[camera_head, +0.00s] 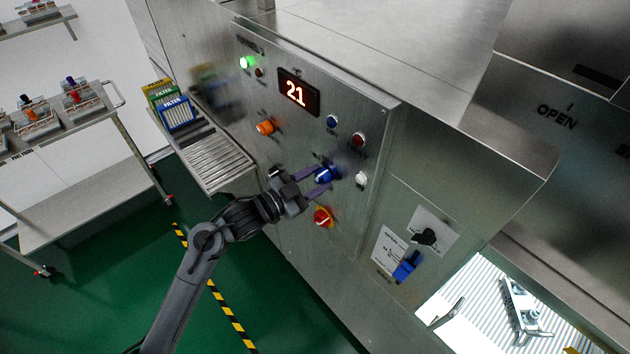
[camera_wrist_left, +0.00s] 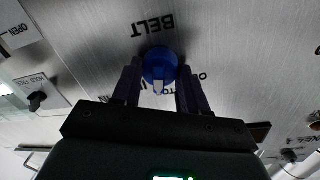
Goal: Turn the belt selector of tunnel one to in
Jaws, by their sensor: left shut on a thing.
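The belt selector (camera_head: 327,174) is a blue round knob on the steel control panel of the washer. In the left wrist view the selector (camera_wrist_left: 158,66) sits beside the upside-down word BELT, and its white pointer mark faces the bottom of the picture. My left gripper (camera_head: 318,180) reaches it from the left. In the left wrist view the two dark fingers of the gripper (camera_wrist_left: 159,88) stand on either side of the knob, shut on it. Part of the lettering around the knob is hidden by the fingers. My right gripper does not show.
An orange knob (camera_head: 265,127), a red-and-yellow knob (camera_head: 323,217) and a red display reading 21 (camera_head: 298,92) are on the same panel. A black handle (camera_head: 425,237) is lower right. A roller conveyor (camera_head: 215,160) and a trolley (camera_head: 75,115) stand left.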

